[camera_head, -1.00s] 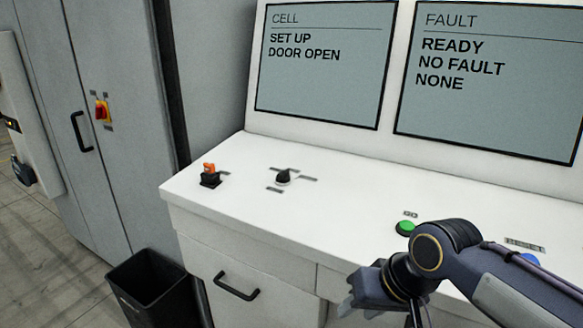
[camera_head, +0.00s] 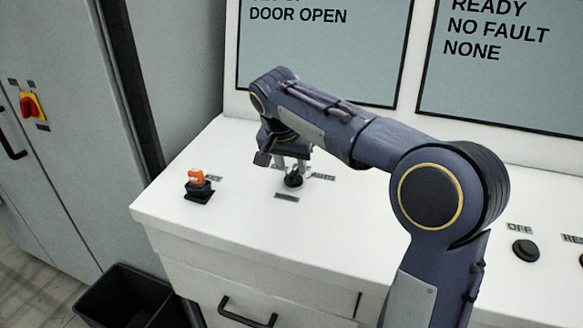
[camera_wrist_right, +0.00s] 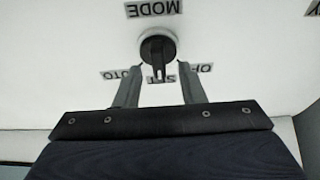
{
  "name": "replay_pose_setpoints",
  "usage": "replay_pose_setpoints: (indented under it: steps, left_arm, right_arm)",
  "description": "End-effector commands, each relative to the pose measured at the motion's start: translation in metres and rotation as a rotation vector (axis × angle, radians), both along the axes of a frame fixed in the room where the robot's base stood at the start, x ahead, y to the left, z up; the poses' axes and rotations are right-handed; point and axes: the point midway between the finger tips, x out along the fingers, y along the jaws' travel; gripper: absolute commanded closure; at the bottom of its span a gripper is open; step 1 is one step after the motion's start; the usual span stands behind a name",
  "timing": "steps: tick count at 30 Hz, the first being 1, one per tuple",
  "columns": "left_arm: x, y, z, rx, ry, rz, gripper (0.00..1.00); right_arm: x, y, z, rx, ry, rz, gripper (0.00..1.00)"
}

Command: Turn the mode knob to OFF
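The mode knob (camera_head: 293,181) is a black round knob on the white console top. In the right wrist view, which is upside down, the knob (camera_wrist_right: 157,48) has its grip bar in line with the SET label, between the AUTO label (camera_wrist_right: 122,74) and the OFF label (camera_wrist_right: 199,68). A MODE label (camera_wrist_right: 154,8) lies on the opposite side. My right gripper (camera_head: 289,166) is over the knob, fingers pointing down. In the wrist view its fingers (camera_wrist_right: 160,68) are apart, one each side of the knob bar; contact cannot be told. My left gripper is not in view.
Black buttons (camera_head: 525,250) sit at the right. Screens (camera_head: 320,60) rise behind. A black bin (camera_head: 125,300) and a grey cabinet (camera_head: 60,150) with a red-yellow switch (camera_head: 30,106) are left.

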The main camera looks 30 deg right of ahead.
Motion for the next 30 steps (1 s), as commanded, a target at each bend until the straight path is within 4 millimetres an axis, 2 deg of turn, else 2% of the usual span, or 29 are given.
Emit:
replay_pose_setpoints:
  steps: [6,14,22,30]
  left_arm:
    - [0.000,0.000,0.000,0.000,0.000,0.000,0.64]
    - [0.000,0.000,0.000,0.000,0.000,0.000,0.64]
    - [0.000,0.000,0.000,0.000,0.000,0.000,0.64]
    - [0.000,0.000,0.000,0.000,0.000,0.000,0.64]
  right_arm:
    - [0.004,-0.005,-0.016,0.001,0.001,0.000,0.64]
    - [0.005,-0.005,-0.017,0.001,-0.001,0.002,0.64]
    - [0.005,-0.005,-0.017,0.001,-0.001,0.002,0.99]
    - [0.004,-0.005,-0.017,0.001,-0.002,0.013,1.00]
